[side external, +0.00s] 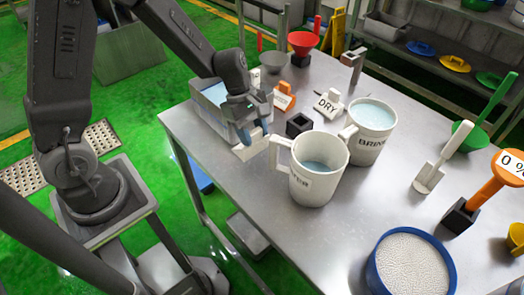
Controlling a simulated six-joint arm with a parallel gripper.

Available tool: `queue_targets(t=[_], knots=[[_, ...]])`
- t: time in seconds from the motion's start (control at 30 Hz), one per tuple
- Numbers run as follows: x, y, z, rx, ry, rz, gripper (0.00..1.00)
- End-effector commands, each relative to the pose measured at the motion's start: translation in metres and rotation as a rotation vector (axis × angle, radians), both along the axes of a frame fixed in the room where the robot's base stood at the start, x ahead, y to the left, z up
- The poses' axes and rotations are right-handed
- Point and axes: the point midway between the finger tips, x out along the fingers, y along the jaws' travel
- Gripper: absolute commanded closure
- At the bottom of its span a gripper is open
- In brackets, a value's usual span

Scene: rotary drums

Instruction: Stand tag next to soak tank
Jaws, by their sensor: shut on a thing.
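My gripper (251,128) points down over the left part of the steel table, just left of the handle of a white mug lettered like WATER (318,182). It is shut on a small white tag (246,150), mostly hidden by the fingers; its face cannot be read. I cannot tell whether it touches the table or the mug handle. No label marks which vessel is the soak tank. A white DRY tag (327,103) and an orange tag (284,99) stand farther back.
A BRINE mug (368,138) with pale blue liquid stands right of the WATER mug. A small black block (298,124) sits close behind it. A white-handled tool (430,175), an orange tool (480,200) and a blue-rimmed drum (412,268) are to the right.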

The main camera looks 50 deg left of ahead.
Motion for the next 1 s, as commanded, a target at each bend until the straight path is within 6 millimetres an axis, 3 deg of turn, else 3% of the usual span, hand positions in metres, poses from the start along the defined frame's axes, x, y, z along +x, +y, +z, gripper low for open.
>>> queue_targets(t=[0.43, 0.9, 0.93, 1.0], knots=[[-0.001, 0.0, -0.055, 0.001, 0.003, 0.0, 0.81], [0.0, 0.0, -0.063, 0.001, 0.0, 0.0, 0.81], [0.0, 0.0, -0.062, 0.001, 0.0, 0.0, 0.55], [0.0, 0.0, -0.062, 0.001, -0.001, -0.001, 0.49]])
